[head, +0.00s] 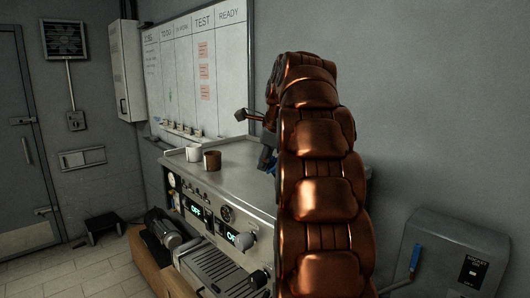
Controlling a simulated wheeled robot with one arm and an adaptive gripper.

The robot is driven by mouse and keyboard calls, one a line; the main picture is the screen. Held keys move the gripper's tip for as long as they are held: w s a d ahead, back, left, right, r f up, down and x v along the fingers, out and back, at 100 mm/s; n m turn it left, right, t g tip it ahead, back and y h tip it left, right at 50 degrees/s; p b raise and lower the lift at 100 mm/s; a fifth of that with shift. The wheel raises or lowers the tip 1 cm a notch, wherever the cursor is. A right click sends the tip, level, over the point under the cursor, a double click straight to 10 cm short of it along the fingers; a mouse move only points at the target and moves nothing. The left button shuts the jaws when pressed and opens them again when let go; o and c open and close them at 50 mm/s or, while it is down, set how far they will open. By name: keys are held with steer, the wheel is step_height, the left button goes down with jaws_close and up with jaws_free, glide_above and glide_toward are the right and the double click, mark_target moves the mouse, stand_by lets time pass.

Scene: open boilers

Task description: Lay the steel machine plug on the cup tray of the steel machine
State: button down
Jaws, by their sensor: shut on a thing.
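The steel machine (225,210) stands against the wall, and its flat metal cup tray (238,150) is on top. My copper arm curls over the right part of the machine and hides much of it. My gripper (265,117) is mostly hidden behind the arm, above the tray. A small dark grey block-shaped head on a copper-coloured stem, which looks like the steel machine plug (240,115), sticks out to the left there. It shows against the whiteboard, apart from the tray. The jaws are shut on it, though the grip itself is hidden.
A white cup (193,153) and a brown cup (212,160) stand at the tray's left end. The tray between them and my arm is bare. A whiteboard (180,75) hangs behind. A grey socket box (460,255) with a blue lever is at the right.

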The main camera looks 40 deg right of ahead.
steer(key=shift+f+b, duration=0.9)
steer(key=shift+f, duration=1.4)
steer(key=c, duration=0.9)
jaws_free()
steer(key=v, duration=1.1)
steer(key=shift+s+r, duration=0.2)
steer(key=shift+r, duration=0.1)
steer(key=shift+a, duration=0.15)
